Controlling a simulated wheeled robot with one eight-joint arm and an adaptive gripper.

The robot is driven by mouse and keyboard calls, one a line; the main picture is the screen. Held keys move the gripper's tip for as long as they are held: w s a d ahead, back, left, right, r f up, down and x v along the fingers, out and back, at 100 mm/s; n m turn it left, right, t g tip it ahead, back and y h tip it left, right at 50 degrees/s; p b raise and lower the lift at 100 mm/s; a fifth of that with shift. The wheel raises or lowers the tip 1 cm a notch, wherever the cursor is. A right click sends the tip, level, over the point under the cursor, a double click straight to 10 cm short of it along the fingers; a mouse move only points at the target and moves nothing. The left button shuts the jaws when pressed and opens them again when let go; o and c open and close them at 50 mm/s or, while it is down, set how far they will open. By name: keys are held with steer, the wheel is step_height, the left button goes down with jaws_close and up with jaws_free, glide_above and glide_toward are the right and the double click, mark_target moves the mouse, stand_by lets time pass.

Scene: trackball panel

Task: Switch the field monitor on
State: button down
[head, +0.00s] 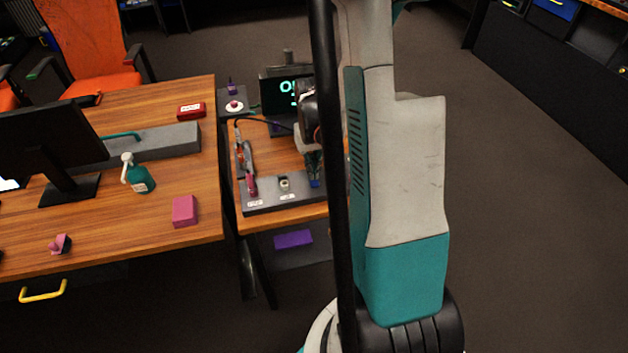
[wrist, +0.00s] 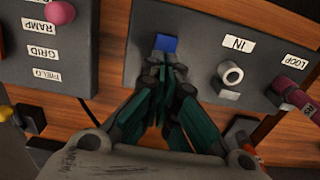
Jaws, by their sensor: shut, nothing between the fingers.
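A dark monitor (head: 283,90) with lit cyan characters stands at the back of the small table, partly hidden by my arm. A grey panel (head: 268,204) lies at the front of that table; it also shows in the wrist view (wrist: 195,22). It carries a blue square button (wrist: 165,43), a white round socket (wrist: 231,74) by the label IN, and a pink connector (wrist: 290,91) by the label LOOP. My gripper (wrist: 164,68) is shut and empty, its fingertips just beside the blue button. I cannot tell whether they touch it.
A second grey panel (wrist: 45,70) reads RAMP, GRID and FIELD, with a pink knob (wrist: 60,13). A white round piece with a red top (head: 234,105) sits at the back. The large desk (head: 110,235) at left holds a teal bottle (head: 138,177) and a pink block (head: 184,210).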

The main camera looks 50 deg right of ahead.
steer(key=shift+f+b, duration=0.3)
steer(key=shift+f, duration=0.05)
stand_by(0.3)
steer(key=shift+r+p, duration=2.45)
steer(key=shift+r, duration=1.1)
